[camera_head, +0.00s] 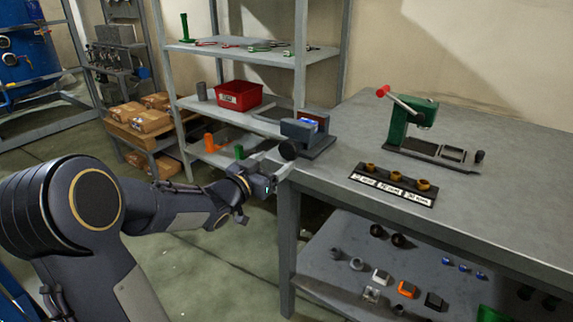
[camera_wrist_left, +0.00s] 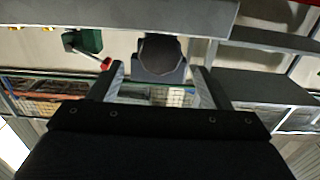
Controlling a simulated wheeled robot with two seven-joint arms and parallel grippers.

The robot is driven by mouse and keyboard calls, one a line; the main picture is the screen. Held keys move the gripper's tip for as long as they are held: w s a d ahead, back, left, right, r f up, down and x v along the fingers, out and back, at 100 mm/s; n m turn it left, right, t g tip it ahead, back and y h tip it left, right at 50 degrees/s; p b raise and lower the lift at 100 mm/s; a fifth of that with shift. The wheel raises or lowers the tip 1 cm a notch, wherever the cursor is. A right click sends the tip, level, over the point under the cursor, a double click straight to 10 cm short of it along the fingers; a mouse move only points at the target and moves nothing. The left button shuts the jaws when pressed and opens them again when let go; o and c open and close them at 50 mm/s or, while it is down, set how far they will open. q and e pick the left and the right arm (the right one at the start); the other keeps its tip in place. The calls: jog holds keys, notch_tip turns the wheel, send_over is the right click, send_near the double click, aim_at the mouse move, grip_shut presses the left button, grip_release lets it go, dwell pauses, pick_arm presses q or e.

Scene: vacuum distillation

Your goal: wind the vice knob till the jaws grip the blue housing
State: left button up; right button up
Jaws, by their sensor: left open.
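The grey vice (camera_head: 320,146) stands at the table's left corner. The blue housing (camera_head: 309,119) sits between its jaws; I cannot tell whether the jaws touch it. The dark round vice knob (camera_head: 288,150) is on the vice's near left end, just past the table edge. My left gripper (camera_head: 273,164) is open and empty, a little below and in front of the knob. In the left wrist view the knob (camera_wrist_left: 160,53) shows ahead, between the lines of the two spread fingers (camera_wrist_left: 158,75) and apparently beyond their tips. My right gripper is out of view.
A green press with a red-tipped lever (camera_head: 415,125) and a labelled strip with brass rings (camera_head: 394,184) stand on the table (camera_head: 490,215). Shelving with a red bin (camera_head: 236,96) is behind. A lower shelf holds several small parts.

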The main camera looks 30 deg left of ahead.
aim_at(286, 153)
pick_arm(q)
jog(key=w, duration=0.7)
jog(key=shift+w+d, duration=0.25)
jog(key=shift+w, duration=0.1)
jog(key=c, duration=0.9)
jog(key=shift+o, duration=0.2)
jog(key=m+b, duration=0.2)
jog(key=shift+f+b, duration=0.2)
jog(key=shift+b, duration=0.2)
jog(key=shift+m, duration=0.4)
jog(key=shift+r, duration=0.15)
